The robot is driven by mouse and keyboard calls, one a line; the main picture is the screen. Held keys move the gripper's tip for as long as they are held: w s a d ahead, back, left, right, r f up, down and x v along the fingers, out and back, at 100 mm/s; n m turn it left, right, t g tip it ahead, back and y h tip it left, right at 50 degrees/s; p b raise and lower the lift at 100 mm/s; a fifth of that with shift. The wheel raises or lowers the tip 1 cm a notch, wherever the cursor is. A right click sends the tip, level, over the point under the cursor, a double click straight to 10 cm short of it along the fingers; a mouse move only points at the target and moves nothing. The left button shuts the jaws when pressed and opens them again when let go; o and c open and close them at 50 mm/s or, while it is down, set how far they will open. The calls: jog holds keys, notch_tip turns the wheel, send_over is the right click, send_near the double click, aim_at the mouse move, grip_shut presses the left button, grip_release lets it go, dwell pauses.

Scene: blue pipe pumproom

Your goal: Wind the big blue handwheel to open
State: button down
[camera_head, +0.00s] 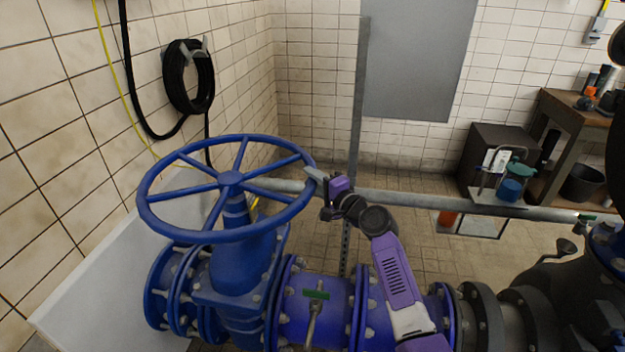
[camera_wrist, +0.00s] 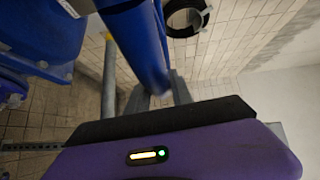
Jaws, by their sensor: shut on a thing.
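The big blue handwheel (camera_head: 228,182) lies flat on top of the blue valve (camera_head: 240,258), left of centre in the head view. It has several spokes running to a central hub. My gripper (camera_head: 314,177) is at the right side of the wheel and shut on its rim. In the wrist view the blue rim (camera_wrist: 138,42) runs down between the grey fingers of my gripper (camera_wrist: 160,92). The finger tips are partly hidden behind the rim and the purple gripper body.
A grey horizontal pipe (camera_head: 430,202) runs behind my arm, and an upright grey post (camera_head: 358,100) stands behind the gripper. Flanged blue pipework (camera_head: 318,305) lies below. A black hose coil (camera_head: 188,76) hangs on the left wall. A workbench (camera_head: 570,112) stands at the far right.

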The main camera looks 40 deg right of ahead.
aim_at(309, 162)
jog(key=shift+f, duration=0.1)
jog(key=b, duration=0.2)
jog(key=w+d+y+b, duration=0.1)
jog(key=b, duration=0.1)
jog(key=shift+w+d+f+n, duration=0.2)
jog(key=shift+w+f+n, duration=0.1)
jog(key=shift+n, duration=0.1)
jog(key=w+d+n+y+b, duration=0.1)
jog(key=b, duration=0.2)
jog(key=w+d+n+y+b, duration=0.1)
jog(key=w+y+b, duration=0.1)
jog(key=b, duration=0.2)
jog(key=w+d+y+b, duration=0.1)
jog(key=b, duration=0.2)
jog(key=shift+w+f+n+y, duration=0.2)
jog(key=shift+n+y, duration=0.1)
jog(key=shift+n, duration=0.1)
jog(key=shift+w+d+r+n+g+y+b, duration=0.1)
jog(key=shift+w+d+n+g+y+b, duration=0.25)
jog(key=shift+b, duration=0.8)
jog(key=shift+w+r+b, duration=0.35)
jog(key=shift+r+b, duration=0.05)
jog(key=shift+b, duration=0.05)
jog(key=c, duration=1.1)
grip_release()
jog(key=shift+w, duration=0.1)
